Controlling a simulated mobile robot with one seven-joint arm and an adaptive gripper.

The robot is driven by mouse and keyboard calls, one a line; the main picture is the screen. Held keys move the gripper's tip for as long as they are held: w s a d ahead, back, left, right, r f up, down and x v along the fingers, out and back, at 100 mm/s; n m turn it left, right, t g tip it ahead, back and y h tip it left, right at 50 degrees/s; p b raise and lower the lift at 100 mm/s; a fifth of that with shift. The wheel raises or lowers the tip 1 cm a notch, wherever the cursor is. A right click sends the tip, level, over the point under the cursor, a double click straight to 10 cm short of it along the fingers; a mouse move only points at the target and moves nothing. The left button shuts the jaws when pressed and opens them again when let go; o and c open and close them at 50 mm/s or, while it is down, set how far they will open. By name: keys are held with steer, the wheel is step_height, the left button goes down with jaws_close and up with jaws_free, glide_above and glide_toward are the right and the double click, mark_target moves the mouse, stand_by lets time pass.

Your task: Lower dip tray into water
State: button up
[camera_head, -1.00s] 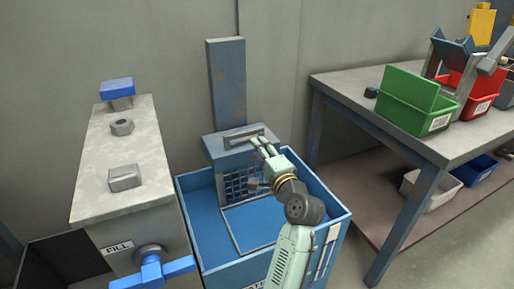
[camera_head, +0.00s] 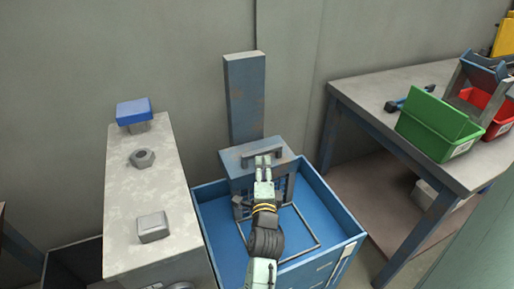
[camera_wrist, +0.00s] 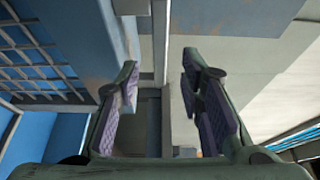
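In the wrist view, the two purple-padded fingers (camera_wrist: 165,85) stand apart. A grey bar shows beyond the gap, and I cannot tell whether it is the handle. The tray's wire grid (camera_wrist: 40,60) is at the left there; my arm hides much of it in the head view.
A pale metal cabinet (camera_head: 150,190) with a blue-topped knob (camera_head: 133,110) stands left of the tank. A workbench (camera_head: 375,85) with a green bin (camera_head: 440,125) and a red bin (camera_head: 490,108) stands at the right. The wall is close behind the post.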

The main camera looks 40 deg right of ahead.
mark_target(262, 154)
steer(key=p+x, duration=0.1)
steer(key=x, duration=0.7)
jaws_close()
stand_by(0.3)
stand_by(0.4)
